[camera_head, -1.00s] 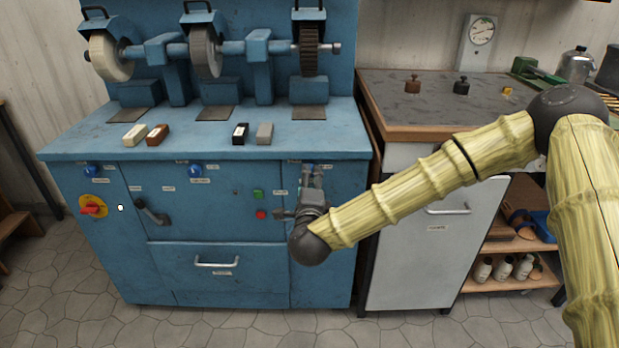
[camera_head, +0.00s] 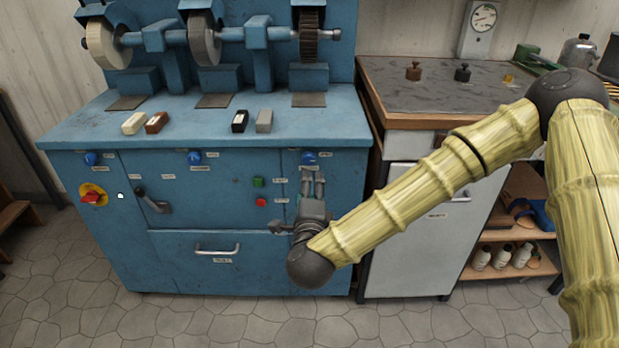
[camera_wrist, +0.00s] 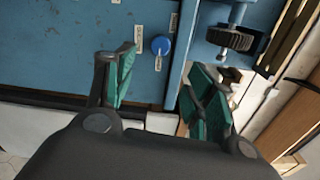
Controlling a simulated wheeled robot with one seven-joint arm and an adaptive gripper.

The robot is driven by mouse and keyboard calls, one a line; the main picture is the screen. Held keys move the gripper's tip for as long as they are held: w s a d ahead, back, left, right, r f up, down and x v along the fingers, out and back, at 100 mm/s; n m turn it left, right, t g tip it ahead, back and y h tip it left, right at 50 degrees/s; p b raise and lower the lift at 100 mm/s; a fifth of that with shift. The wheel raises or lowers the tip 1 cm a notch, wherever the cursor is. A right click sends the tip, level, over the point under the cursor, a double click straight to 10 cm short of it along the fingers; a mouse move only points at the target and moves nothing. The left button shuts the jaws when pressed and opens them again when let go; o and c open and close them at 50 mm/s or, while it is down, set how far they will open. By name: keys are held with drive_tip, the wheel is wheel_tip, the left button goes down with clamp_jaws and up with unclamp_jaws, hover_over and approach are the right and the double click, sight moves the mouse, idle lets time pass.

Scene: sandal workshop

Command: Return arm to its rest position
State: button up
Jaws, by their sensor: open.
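My gripper (camera_head: 312,182) is in front of the right part of the blue machine cabinet (camera_head: 190,262), beside the green button (camera_head: 258,182) and red button (camera_head: 260,202). In the wrist view my gripper (camera_wrist: 160,85) has its two green-padded fingers spread wide apart with nothing between them. A blue knob (camera_wrist: 161,45) shows past the gap between the fingers. The same knob shows in the head view (camera_head: 309,157) just above the fingers. My arm reaches in from the right, bent at the elbow.
Grinding wheels (camera_head: 205,38) stand on the machine above the bench top. Several small blocks (camera_head: 240,121) lie on that top. A dark-topped cabinet (camera_head: 430,90) with two knobbed weights stands to the right. Bottles (camera_head: 502,256) sit on a low shelf. The stone floor in front is clear.

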drive_tip(key=s+d+f+n+g+y, duration=0.15)
drive_tip(key=s+f+n+g, duration=0.4)
drive_tip(key=f, duration=0.85)
drive_tip(key=s+d+f+n+g+y, duration=0.1)
drive_tip(key=s+f+n+g+y, duration=0.15)
drive_tip(key=s+f+n, duration=0.8)
drive_tip(key=s+d+f+m+g+h, duration=0.1)
drive_tip(key=s+d+f+g, duration=0.45)
drive_tip(key=f, duration=0.65)
drive_tip(key=s+d+f+n+g+h, duration=0.2)
drive_tip(key=s+d+f, duration=0.1)
drive_tip(key=s+d, duration=0.5)
drive_tip(key=s+d+f+n+g+h, duration=0.1)
drive_tip(key=s+d+f+n+g, duration=0.15)
drive_tip(key=s+d, duration=0.6)
wheel_tip(320, 180, up, 20)
drive_tip(key=s+a+p, duration=0.1)
drive_tip(key=a+p, duration=0.1)
drive_tip(key=p, duration=1.7)
drive_tip(key=shift+p, duration=0.35)
